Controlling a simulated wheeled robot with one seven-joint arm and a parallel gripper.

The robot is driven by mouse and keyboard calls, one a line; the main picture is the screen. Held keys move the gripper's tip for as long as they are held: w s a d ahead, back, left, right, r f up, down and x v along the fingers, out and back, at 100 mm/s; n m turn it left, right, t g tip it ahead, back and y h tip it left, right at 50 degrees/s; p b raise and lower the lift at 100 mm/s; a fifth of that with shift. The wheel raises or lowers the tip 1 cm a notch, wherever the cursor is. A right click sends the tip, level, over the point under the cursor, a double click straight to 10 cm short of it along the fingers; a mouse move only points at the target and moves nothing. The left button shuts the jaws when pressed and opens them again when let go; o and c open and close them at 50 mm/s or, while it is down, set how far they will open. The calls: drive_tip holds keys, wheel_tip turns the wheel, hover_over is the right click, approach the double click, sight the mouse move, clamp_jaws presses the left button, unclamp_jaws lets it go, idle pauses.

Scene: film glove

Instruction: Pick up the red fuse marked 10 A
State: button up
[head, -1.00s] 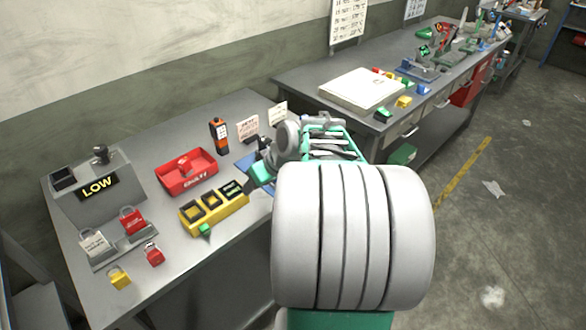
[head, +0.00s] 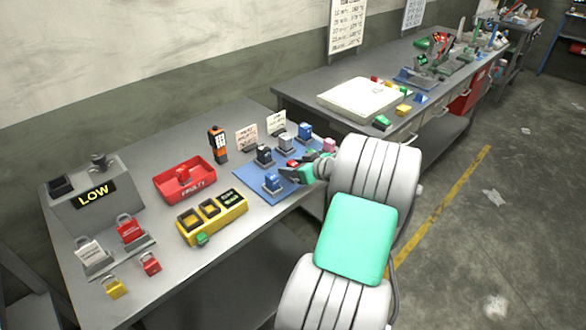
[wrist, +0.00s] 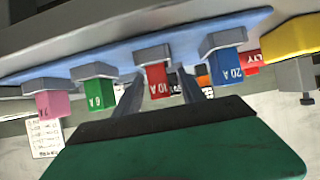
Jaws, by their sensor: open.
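The red fuse marked 10 A (wrist: 156,80) stands on the blue mat (wrist: 120,55), which appears upside down in the wrist view. My gripper (wrist: 159,76) is open, with one finger on each side of the red fuse in that view. Gaps show between the fuse and both fingers. In the head view the red fuse (head: 293,163) is partly visible just left of my gripper (head: 303,172). A green 6 A fuse (wrist: 98,95) and a blue 20 A fuse (wrist: 226,68) flank it. A pink fuse (wrist: 53,103) stands farther left.
Several other fuses, including a front blue one (head: 272,184), stand on the mat. A yellow tester (head: 212,220), a red faulty tray (head: 184,180) and a box reading LOW (head: 95,192) are to the left. Small sign cards (head: 246,137) stand behind.

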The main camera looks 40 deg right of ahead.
drive_tip(key=shift+c, duration=0.2)
clamp_jaws()
idle(0.4)
